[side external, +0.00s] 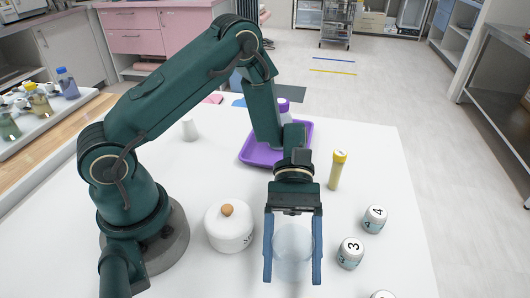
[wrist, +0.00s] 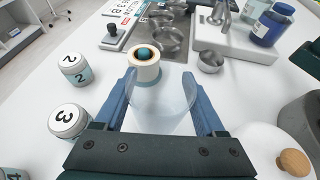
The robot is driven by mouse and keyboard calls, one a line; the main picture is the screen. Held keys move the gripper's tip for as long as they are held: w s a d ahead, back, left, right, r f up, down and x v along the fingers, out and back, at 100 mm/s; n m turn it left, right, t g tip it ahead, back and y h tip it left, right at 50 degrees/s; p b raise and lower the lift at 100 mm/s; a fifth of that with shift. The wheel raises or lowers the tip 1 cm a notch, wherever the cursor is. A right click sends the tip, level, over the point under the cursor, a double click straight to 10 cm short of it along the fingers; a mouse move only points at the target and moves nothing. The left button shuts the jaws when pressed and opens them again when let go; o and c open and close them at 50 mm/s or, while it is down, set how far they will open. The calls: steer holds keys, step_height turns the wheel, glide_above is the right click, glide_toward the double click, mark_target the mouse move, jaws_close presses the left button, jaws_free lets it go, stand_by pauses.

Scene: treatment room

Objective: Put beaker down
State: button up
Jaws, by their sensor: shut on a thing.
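The beaker (side external: 293,252) is clear and pale. It sits between the two blue fingers of my gripper (side external: 293,272) near the front of the white table in the side view. My gripper is shut on it, with a finger on each side. In the wrist view the beaker (wrist: 162,100) fills the space between the fingers (wrist: 160,98), and its rim and wall are see-through. It looks roughly upright. I cannot tell whether its base touches the table.
A white lidded jar (side external: 229,228) stands left of my gripper. Numbered jars (side external: 350,253) stand to the right, with a yellow-capped tube (side external: 338,170) behind. A purple tray (side external: 257,151) lies further back. In the wrist view, a white cylinder with a dark ball (wrist: 144,68) stands beyond the beaker.

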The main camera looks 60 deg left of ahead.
steer(key=shift+f, duration=0.3)
steer(key=shift+f, duration=0.1)
steer(key=o, duration=1.3)
